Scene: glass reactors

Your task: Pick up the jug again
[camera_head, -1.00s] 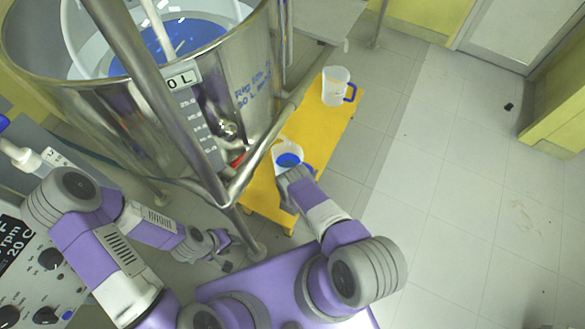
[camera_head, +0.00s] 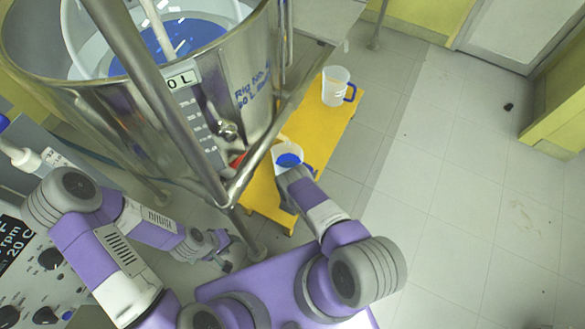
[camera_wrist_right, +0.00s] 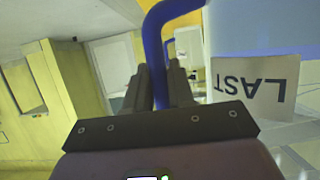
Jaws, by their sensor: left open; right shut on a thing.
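A white jug with blue contents (camera_head: 287,157) is at the near part of the yellow bench, below the steel vessel's outlet. My right gripper (camera_head: 291,174) is at the near side of this jug and partly hides it. In the right wrist view my right gripper (camera_wrist_right: 160,82) is shut on a blue handle (camera_wrist_right: 152,45). The head view does not show clearly whether the jug touches the bench. A second clear jug with a blue handle (camera_head: 337,86) stands upright at the bench's far end. My left gripper (camera_head: 221,244) is open and low, left of the bench.
A large steel vessel (camera_head: 245,135) with blue liquid stands on a tubular frame (camera_head: 262,152) close beside the jug. The yellow bench (camera_head: 318,125) is clear between the two jugs. A white label reading LAST (camera_wrist_right: 255,88) shows upside down. The tiled floor at right is open.

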